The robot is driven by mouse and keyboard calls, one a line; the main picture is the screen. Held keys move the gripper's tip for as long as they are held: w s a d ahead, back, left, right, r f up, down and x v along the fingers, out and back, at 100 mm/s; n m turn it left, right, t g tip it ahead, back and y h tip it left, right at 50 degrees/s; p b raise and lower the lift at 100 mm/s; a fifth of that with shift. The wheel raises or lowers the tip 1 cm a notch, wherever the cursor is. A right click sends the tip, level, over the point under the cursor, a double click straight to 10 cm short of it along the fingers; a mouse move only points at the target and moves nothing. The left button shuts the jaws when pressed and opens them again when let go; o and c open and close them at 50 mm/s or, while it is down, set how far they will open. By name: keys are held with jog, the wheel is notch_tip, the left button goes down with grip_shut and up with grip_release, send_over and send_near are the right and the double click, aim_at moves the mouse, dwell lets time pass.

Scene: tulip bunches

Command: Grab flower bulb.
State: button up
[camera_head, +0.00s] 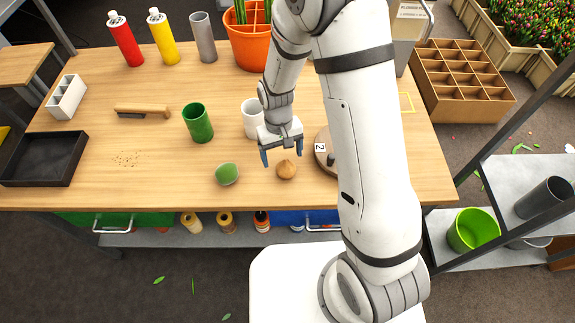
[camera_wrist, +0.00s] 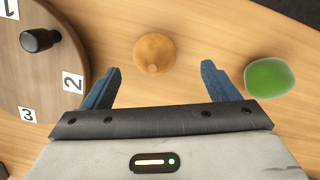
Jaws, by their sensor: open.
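The flower bulb (camera_head: 286,170) is small, round and orange-brown, and sits on the wooden table near its front edge. In the wrist view the bulb (camera_wrist: 154,54) lies ahead of the gap between my blue fingertips, roughly centred and slightly left. My gripper (camera_head: 282,157) is open and empty, just behind the bulb in the head view. The two fingers (camera_wrist: 159,76) stand apart on either side, and neither touches the bulb.
A green rounded object (camera_head: 227,174) lies left of the bulb. A green cup (camera_head: 198,122) and a white cup (camera_head: 250,118) stand behind. A round numbered wooden disc (camera_wrist: 35,62) with a black knob is close to my left finger.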

aim_at(286, 165)
jog(key=f, duration=0.2)
jog(key=d+f+p, duration=0.1)
jog(key=f, duration=0.1)
jog(key=shift+s, duration=0.2)
jog(key=shift+f, duration=0.6)
jog(key=shift+c, duration=0.2)
jog(key=c, duration=1.1)
